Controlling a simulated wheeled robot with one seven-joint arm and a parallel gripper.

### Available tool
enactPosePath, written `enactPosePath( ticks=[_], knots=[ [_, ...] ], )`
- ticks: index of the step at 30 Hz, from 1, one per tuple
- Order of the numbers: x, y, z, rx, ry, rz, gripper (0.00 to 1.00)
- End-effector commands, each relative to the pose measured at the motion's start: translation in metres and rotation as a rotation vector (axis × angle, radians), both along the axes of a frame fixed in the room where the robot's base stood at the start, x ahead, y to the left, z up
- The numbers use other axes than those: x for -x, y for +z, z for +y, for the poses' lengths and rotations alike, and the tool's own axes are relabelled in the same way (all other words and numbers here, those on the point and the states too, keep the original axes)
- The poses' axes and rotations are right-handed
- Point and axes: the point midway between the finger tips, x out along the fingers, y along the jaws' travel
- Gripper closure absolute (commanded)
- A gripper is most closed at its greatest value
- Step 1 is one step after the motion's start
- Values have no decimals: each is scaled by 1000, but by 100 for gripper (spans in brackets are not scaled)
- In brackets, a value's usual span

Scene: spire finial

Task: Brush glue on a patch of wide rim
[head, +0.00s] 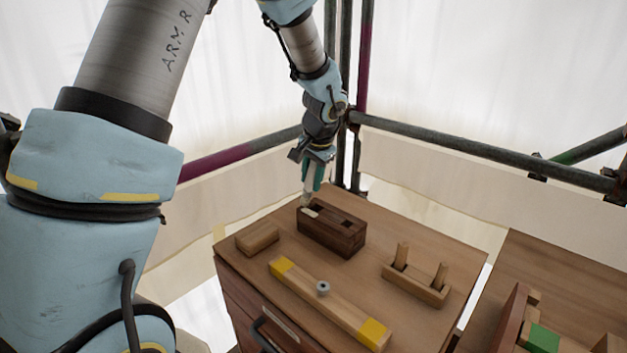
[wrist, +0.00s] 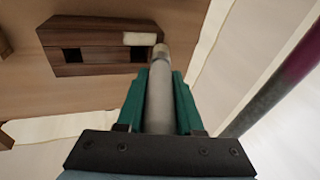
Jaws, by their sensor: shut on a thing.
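My gripper (head: 316,174) is above the far left end of a dark wooden block (head: 332,240), its teal fingers pointing down. It is shut on a pale grey round-handled tool (wrist: 160,95), and the fingers lie on both sides of it in the wrist view. The tool's tip (wrist: 161,50) is beside a cream patch (wrist: 140,39) on the block's top; I cannot tell whether it touches. The patch also shows in the head view (head: 309,212), at the block's left end. The block (wrist: 95,33) has dark slots in it.
A small wooden block (head: 257,238) lies left on the wooden cabinet top. A long bar with yellow ends (head: 345,314) and a grey knob (head: 322,288) lies in front. A two-peg stand (head: 415,286) is at right. Scaffold poles (head: 480,149) run behind.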

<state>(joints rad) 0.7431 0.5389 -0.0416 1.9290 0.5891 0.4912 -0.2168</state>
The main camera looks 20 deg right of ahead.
Motion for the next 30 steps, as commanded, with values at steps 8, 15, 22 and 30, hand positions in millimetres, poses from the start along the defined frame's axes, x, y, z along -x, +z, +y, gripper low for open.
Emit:
enactPosePath(
  ticks=[8, 15, 22, 30],
  knots=[
    [-4, 28, -1, 0, 0, 1, 100],
    [-7, 50, -3, 1, 1, 0, 100],
    [-9, 70, -3, 2, 2, 0, 100],
    [-10, 80, -4, 0, 2, 0, 100]
  ],
)
